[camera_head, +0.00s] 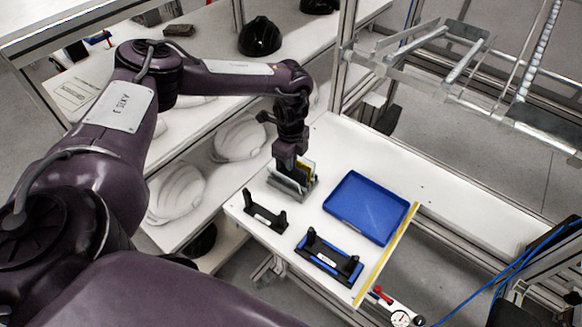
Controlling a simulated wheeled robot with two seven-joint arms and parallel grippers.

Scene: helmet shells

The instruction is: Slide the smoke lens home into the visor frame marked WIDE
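My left gripper (289,166) points straight down at the lens rack (296,191) on the white table. Its fingertips are at or just above the upright sheets in the rack, and I cannot see whether they grip one. A yellowish lens (309,169) stands in the rack beside the gripper. I cannot make out which sheet is the smoke lens. Two frames with upright end posts lie in front: a plain black frame (264,211) and a black frame with blue parts (328,261). Their small labels are too small to read. My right gripper is not in view.
An empty-looking blue tray (367,206) lies right of the rack. A yellow strip (386,255) runs along the table's right edge. White helmet shells (240,138) sit on a lower surface behind left; a black helmet (260,37) stands farther back. Metal rails rise behind the table.

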